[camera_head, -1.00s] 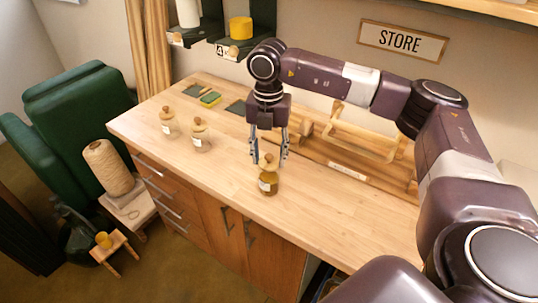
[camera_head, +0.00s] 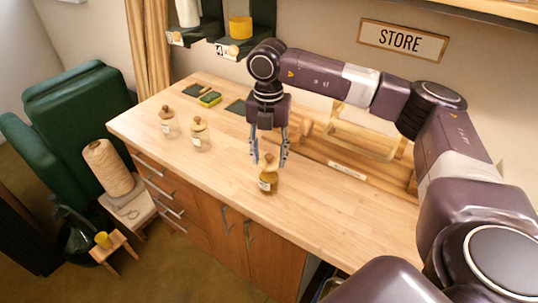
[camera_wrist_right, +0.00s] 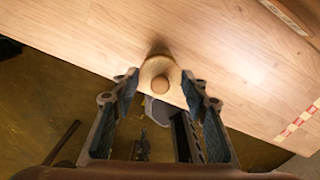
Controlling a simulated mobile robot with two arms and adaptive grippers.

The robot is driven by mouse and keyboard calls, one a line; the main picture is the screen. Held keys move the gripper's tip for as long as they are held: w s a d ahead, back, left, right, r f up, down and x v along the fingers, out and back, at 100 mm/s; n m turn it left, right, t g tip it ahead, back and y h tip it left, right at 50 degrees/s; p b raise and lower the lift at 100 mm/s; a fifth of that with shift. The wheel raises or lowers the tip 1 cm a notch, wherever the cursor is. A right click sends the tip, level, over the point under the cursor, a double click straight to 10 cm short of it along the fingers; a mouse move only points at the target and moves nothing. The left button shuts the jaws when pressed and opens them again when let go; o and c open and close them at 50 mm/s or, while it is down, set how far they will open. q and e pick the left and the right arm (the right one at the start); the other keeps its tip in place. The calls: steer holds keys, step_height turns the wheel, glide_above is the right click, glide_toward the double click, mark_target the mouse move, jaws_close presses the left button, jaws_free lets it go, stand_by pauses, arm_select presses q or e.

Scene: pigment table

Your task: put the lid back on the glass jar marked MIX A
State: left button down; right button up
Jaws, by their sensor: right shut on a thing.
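A small amber glass jar (camera_head: 268,184) with a white label stands upright near the front edge of the wooden table. The label is too small to read. A pale wooden lid with a round knob (camera_head: 269,160) is at the top of this jar; I cannot tell whether it is fully seated. My right gripper (camera_head: 269,159) points straight down over the jar, shut on the lid. In the right wrist view the lid (camera_wrist_right: 158,66) and its knob lie between the fingertips and hide the jar beneath. My left gripper is not in view.
Two paler knob-lidded jars (camera_head: 168,122) (camera_head: 200,135) stand to the left on the table. A green-and-yellow sponge (camera_head: 210,99) lies behind them. A wooden rack (camera_head: 362,135) stands at the back right. The table between the jars is clear.

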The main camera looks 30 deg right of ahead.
stand_by(0.3)
steer(key=o, duration=0.9)
steer(key=shift+o, duration=0.6)
steer(key=o, duration=0.4)
steer(key=shift+c, duration=0.2)
steer(key=shift+r, duration=0.1)
steer(key=shift+r+p, duration=2.3)
steer(key=shift+r, duration=1.1)
